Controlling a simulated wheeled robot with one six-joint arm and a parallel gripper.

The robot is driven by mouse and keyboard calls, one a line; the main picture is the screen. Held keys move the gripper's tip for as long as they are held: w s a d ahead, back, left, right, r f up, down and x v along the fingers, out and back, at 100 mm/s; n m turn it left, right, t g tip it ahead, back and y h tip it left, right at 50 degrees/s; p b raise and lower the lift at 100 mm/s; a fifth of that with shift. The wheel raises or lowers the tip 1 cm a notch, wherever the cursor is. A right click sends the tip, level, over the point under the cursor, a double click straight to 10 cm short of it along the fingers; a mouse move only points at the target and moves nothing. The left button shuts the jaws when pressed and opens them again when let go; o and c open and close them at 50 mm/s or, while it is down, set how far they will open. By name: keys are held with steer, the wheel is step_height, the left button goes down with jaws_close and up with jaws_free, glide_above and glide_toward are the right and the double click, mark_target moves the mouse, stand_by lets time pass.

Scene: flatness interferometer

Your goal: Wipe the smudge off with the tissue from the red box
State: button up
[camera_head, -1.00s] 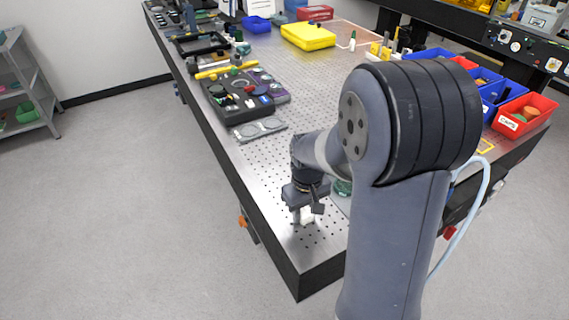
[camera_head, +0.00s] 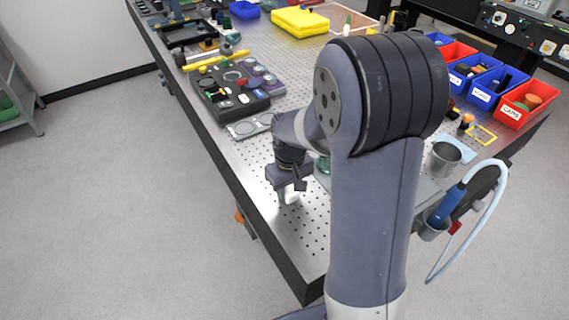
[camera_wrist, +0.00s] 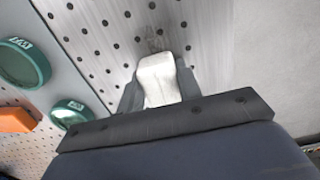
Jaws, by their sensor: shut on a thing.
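My gripper (camera_head: 287,193) is low over the near left part of the perforated metal table. It is shut on a white folded tissue (camera_wrist: 158,80), which shows between the two fingers in the wrist view and as a small white patch in the head view (camera_head: 292,197). A faint grey smudge (camera_wrist: 155,42) lies on the table just beyond the tissue's tip in the wrist view. I cannot tell whether the tissue touches the table. The red box the tissue comes from is not clearly in view.
Green-rimmed round pieces (camera_wrist: 23,62) and an orange block (camera_wrist: 15,120) lie left of my gripper. Red and blue bins (camera_head: 525,103) line the right side. The table's left edge is close.

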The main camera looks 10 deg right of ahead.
steer(key=r, duration=0.2)
steer(key=r+p, duration=0.1)
steer(key=shift+s+r, duration=0.1)
steer(key=shift+s, duration=0.15)
steer(key=shift+w+r+p, duration=0.15)
steer(key=shift+r+p, duration=1.85)
steer(key=shift+r, duration=0.45)
